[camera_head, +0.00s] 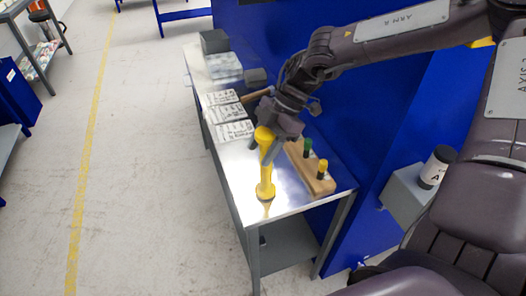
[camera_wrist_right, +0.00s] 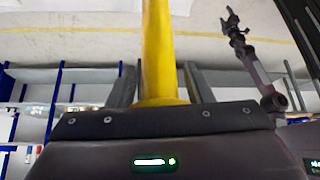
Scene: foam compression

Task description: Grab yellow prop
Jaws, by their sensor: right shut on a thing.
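The yellow prop (camera_head: 266,180) is a tall upright piece with a wide top and a flared foot, at the front left of the metal table. My right gripper (camera_head: 268,150) is shut on its upper part. I cannot tell whether the foot touches the table top. In the right wrist view the yellow shaft (camera_wrist_right: 158,50) stands between the two grey fingers. My left gripper (camera_wrist_right: 233,22) shows small at the upper right of that view; its jaw state is unclear. It is not in the head view.
The metal table (camera_head: 240,185) also holds a wooden block (camera_head: 314,178) with a green-topped and a yellow-topped peg, right of the prop. Printed packets (camera_head: 228,113) and grey boxes (camera_head: 214,41) lie farther back. A blue panel (camera_head: 360,95) bounds the table's right side.

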